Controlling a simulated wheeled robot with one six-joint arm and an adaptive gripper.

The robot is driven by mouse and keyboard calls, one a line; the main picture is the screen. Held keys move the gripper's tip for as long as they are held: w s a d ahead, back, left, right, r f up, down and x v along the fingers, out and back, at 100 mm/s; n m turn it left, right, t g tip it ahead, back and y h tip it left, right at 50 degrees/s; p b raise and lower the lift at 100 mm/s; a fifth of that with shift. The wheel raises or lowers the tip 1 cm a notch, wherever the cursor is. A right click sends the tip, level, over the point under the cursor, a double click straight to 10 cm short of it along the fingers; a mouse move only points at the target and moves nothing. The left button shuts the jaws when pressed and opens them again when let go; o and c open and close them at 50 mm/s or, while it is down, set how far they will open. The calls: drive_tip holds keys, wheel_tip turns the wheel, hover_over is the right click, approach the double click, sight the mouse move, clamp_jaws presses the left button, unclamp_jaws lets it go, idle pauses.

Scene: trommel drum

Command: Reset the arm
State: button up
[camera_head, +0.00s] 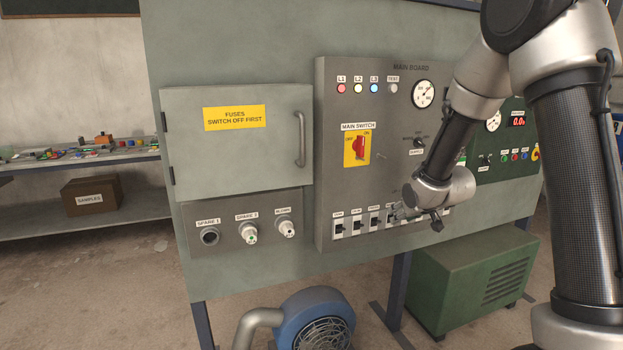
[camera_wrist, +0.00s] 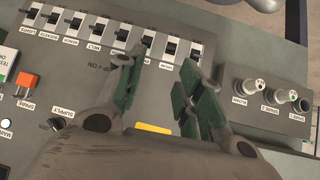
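My gripper (camera_head: 402,211) hangs low in front of the main board (camera_head: 345,100) in the head view, close to the right part of the row of small switches (camera_head: 357,226). In the wrist view my gripper (camera_wrist: 160,70) has its two green-padded fingers apart, with nothing between them. The picture there is turned over, and the switch row (camera_wrist: 97,33) lies just beyond the fingertips. I cannot tell whether a fingertip touches a switch. My arm comes down from the upper right and hides part of the board and several switches.
The closed fuse cabinet (camera_head: 235,150) with its handle (camera_head: 300,138) is left of the board. Below it are spare fuse holders (camera_head: 247,233). A blue blower (camera_head: 320,318) and green box (camera_head: 475,270) stand below. A bench (camera_head: 85,160) is at far left, with open floor before it.

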drive_tip(key=s+d+r+g, duration=0.1)
drive_tip(key=s+r, duration=0.3)
drive_tip(key=s, duration=0.8)
drive_tip(key=s+d+r+m+g+h, duration=0.1)
drive_tip(key=s+r, duration=0.4)
drive_tip(key=s, duration=0.8)
drive_tip(key=s+d+r+m+g, duration=0.1)
drive_tip(key=s+d+r+g, duration=0.2)
drive_tip(key=s, duration=1)
drive_tip(key=shift+d+r+h, duration=0.4)
drive_tip(key=shift+d+r, duration=0.15)
drive_tip(key=shift+r, duration=0.65)
drive_tip(key=shift+s, duration=0.1)
